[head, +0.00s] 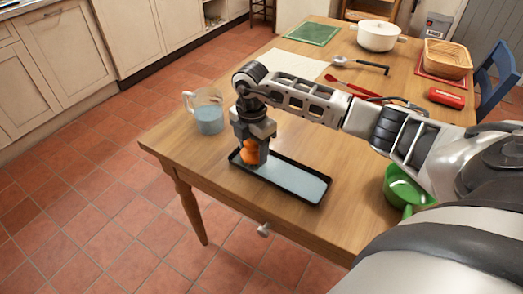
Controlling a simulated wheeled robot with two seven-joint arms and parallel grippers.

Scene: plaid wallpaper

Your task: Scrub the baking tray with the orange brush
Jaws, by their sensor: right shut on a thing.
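The baking tray (295,181) is a dark-rimmed rectangle with a pale blue-grey inside. It lies flat near the front left edge of the wooden table. My right gripper (254,150) points down over the tray's left end and is shut on the orange brush (250,155). The brush is at the tray's left end; its lower part is partly hidden by the fingers, and I cannot tell whether it touches the tray. My left gripper does not show.
A clear jug (207,112) of bluish liquid stands left of the tray. A green pan (403,188) sits right, partly behind my arm. A ladle (360,63), red spoon (350,86), white pot (378,36) and basket (446,58) stand farther back. The table's front edge is close.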

